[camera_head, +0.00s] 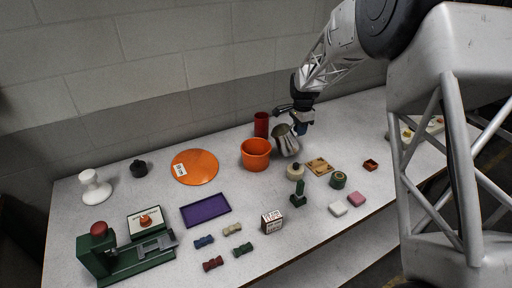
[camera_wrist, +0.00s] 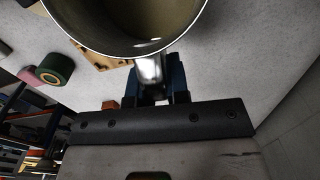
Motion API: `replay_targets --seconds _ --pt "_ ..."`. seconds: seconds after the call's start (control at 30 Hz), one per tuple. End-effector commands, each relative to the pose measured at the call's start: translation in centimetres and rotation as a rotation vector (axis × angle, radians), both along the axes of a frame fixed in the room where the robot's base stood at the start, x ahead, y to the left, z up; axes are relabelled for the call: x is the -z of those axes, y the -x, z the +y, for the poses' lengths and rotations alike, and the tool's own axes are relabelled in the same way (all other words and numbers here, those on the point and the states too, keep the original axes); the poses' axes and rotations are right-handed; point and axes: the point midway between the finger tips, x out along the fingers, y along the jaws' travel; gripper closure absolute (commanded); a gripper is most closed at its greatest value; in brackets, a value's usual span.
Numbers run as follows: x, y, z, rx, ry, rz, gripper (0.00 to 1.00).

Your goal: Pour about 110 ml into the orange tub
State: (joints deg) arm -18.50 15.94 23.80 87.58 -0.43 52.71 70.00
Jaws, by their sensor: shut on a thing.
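The orange tub (camera_head: 256,153) stands upright on the table near the back wall. I cannot see into it well enough to tell what it holds. A metal pitcher (camera_head: 287,141) is just right of the tub, held up and tilted with its top toward the tub. My gripper (camera_head: 300,124) is shut on the pitcher's handle, on the pitcher's right side. In the wrist view the pitcher's rim and inside (camera_wrist: 130,20) fill the top, and the gripper (camera_wrist: 155,88) grips the handle. No stream of liquid shows.
A red cup (camera_head: 261,124) stands close behind the tub. An orange disc (camera_head: 195,167) lies to the left. A cream round pot (camera_head: 295,171), a wooden board (camera_head: 319,166) and a green roll (camera_head: 338,180) are in front and right. A purple tray (camera_head: 205,210) and green press (camera_head: 124,254) are front left.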

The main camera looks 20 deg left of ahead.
Motion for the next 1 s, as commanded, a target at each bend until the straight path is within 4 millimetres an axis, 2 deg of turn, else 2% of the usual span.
replay_targets --seconds 0.03,0.3,0.6,1.0 --pt "-0.9 0.2 0.5 -0.004 0.021 -0.023 1.00" --pt "-4.2 1.5 2.1 -0.004 0.158 -0.132 1.00" --pt "-6.8 2.5 3.3 -0.003 0.308 -0.252 1.00" --pt "-6.8 3.0 3.8 -0.001 0.421 -0.339 1.00"
